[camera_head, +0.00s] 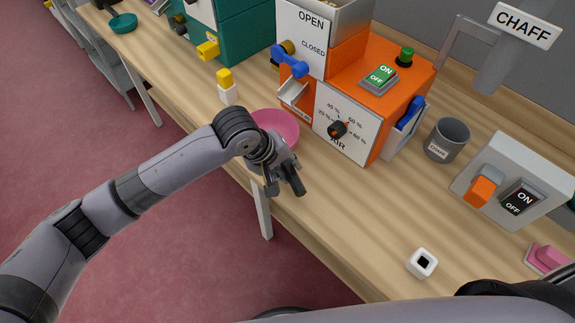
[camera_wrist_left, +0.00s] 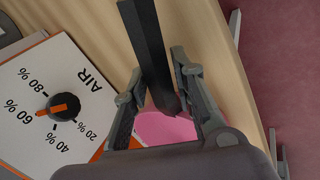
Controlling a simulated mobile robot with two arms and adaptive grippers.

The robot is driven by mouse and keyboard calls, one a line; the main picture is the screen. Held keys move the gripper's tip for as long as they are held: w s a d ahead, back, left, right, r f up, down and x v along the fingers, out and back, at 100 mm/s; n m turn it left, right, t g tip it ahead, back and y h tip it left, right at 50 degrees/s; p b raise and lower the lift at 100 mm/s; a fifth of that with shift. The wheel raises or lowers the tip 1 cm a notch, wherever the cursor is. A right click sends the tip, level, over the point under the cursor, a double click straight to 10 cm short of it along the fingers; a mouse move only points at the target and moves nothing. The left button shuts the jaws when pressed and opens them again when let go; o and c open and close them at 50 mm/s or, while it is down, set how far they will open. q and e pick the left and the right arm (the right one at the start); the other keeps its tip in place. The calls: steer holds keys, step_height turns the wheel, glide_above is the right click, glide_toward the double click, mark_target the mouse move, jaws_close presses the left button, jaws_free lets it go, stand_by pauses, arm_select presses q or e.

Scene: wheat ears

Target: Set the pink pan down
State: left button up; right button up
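The pink pan (camera_head: 277,125) is at the front edge of the table, below the front of the orange machine. My left gripper (camera_head: 280,175) is at the handle, with a finger on either side. In the left wrist view the gripper (camera_wrist_left: 160,85) looks shut on the handle (camera_wrist_left: 150,45), and part of the pink pan (camera_wrist_left: 165,130) shows between the fingers. My arm hides part of the pan, and I cannot tell whether its base touches the table. My right gripper is not in view.
The orange machine (camera_head: 345,75) with its air dial stands behind the pan. A white block with a yellow top (camera_head: 226,87) stands to the left. A grey chaff cup (camera_head: 447,139), a switch box (camera_head: 515,180) and a small white cube (camera_head: 422,263) are to the right.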

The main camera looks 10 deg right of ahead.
arm_select(q)
steer(key=shift+o, duration=1.4)
steer(key=b+v, duration=0.1)
steer(key=v, duration=1.1)
steer(key=shift+r, duration=0.1)
